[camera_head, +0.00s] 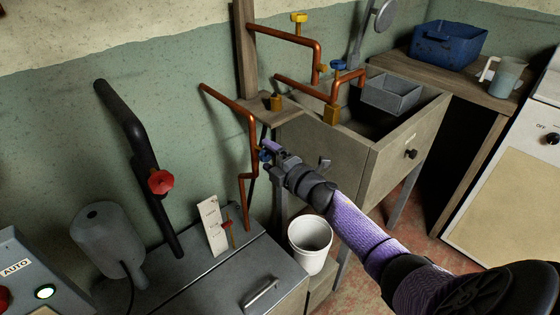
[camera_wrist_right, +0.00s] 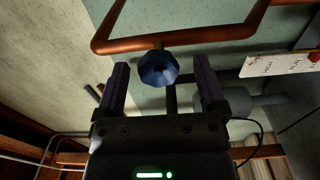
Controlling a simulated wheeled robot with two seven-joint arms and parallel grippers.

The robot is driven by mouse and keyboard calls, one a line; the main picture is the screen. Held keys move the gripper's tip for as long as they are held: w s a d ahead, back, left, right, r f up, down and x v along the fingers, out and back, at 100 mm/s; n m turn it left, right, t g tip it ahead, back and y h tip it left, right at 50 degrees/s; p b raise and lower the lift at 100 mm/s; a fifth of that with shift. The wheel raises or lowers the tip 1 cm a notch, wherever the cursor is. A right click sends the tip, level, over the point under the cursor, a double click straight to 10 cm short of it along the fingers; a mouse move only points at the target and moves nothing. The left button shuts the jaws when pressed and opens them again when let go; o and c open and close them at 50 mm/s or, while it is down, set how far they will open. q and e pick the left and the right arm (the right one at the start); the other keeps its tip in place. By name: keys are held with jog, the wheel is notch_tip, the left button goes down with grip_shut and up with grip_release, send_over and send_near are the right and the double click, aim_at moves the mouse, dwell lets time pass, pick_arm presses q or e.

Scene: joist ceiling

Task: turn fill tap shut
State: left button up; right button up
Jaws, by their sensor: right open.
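A blue faceted tap knob (camera_wrist_right: 158,68) sits on a copper pipe (camera_wrist_right: 180,38) in the right wrist view. My right gripper (camera_wrist_right: 160,88) is open, with its two dark purple fingers on either side of the knob and visible gaps between them. In the head view the right gripper (camera_head: 267,151) reaches the vertical copper pipe (camera_head: 251,132) on the green wall; the knob there is mostly hidden by the fingers. No label shows that names this knob as the fill tap. My left gripper is not in view.
A yellow-handled tap (camera_head: 299,17) and a blue-handled tap (camera_head: 338,65) stand above the sink (camera_head: 375,150). A red valve wheel (camera_head: 160,182) is on a black pipe at left. A white bucket (camera_head: 310,240) stands below my right arm. A label card (camera_head: 212,226) stands on the grey cabinet.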

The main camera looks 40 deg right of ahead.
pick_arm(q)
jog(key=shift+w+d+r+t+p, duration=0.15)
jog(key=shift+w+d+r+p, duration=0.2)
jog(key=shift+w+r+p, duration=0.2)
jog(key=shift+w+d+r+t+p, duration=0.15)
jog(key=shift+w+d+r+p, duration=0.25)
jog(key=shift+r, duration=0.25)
pick_arm(e)
jog(key=s, duration=0.8)
jog(key=shift+s+d, duration=0.15)
jog(key=shift+d, duration=0.2)
jog(key=s+a+f+m+g+h, duration=0.1)
jog(key=s+f+m+g, duration=0.25)
jog(key=s+f, duration=0.4)
jog(key=s+a+f+m+g+h, duration=0.1)
jog(key=s+a+f+m+g, duration=0.2)
jog(key=f, duration=0.7)
jog(key=s+f+m+g+h, duration=0.1)
jog(key=s+f+m+g, duration=0.25)
jog(key=s+f, duration=0.4)
jog(key=s+a+f+m+g, duration=0.3)
jog(key=s+a+f+g, duration=0.1)
jog(key=s, duration=0.8)
jog(key=s+a+f+m+g+y, duration=0.1)
jog(key=s+a+f+m+g, duration=0.2)
jog(key=s, duration=0.9)
notch_tip(320, 180, down, 3)
jog(key=shift+s+a+f+g, duration=0.2)
jog(key=shift+a+g, duration=0.4)
jog(key=shift+a, duration=0.45)
